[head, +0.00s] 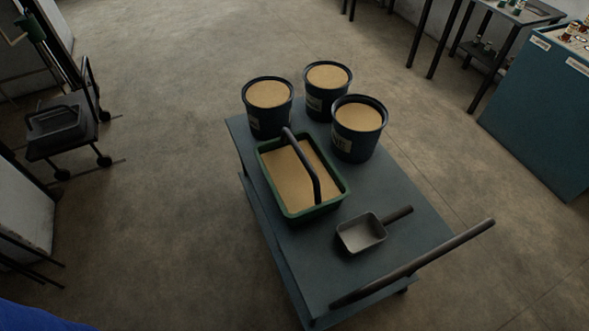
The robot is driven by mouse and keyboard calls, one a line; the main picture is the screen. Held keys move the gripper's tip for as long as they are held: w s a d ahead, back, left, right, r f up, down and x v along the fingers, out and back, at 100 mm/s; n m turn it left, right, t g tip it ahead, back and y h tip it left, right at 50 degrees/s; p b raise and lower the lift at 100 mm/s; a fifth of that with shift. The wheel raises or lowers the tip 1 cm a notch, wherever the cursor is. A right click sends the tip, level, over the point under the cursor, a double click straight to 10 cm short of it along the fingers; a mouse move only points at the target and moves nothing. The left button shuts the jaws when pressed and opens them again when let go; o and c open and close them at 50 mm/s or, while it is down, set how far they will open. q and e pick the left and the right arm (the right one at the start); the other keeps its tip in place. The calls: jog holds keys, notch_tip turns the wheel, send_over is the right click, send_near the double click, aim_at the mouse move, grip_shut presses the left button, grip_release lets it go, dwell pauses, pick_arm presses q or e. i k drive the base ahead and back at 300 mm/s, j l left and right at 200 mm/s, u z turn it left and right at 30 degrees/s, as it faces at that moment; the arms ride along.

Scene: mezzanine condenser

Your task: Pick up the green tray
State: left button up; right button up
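The green tray (330,202) sits on the blue-grey top of a cart (290,264) in the middle of the head view. It is rectangular, filled with a tan, sand-like material, and has a dark arched handle (303,163) standing up across it. The tray rests flat, with nothing touching it from above. Neither of my grippers shows in this view.
Three dark buckets of tan material (270,121) stand behind the tray. A scoop (362,233) lies in front of it. The cart's push bar (430,257) sticks out at the front right. A small trolley (66,134) stands at the left. Open floor surrounds the cart.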

aim_at(304, 183)
jog(key=i+j, duration=0.1)
jog(key=j, duration=0.25)
jog(key=i+j, duration=0.1)
jog(key=j, duration=0.25)
jog(key=i+j, duration=0.1)
jog(key=j, duration=0.25)
jog(key=i+j, duration=0.1)
jog(key=j, duration=0.25)
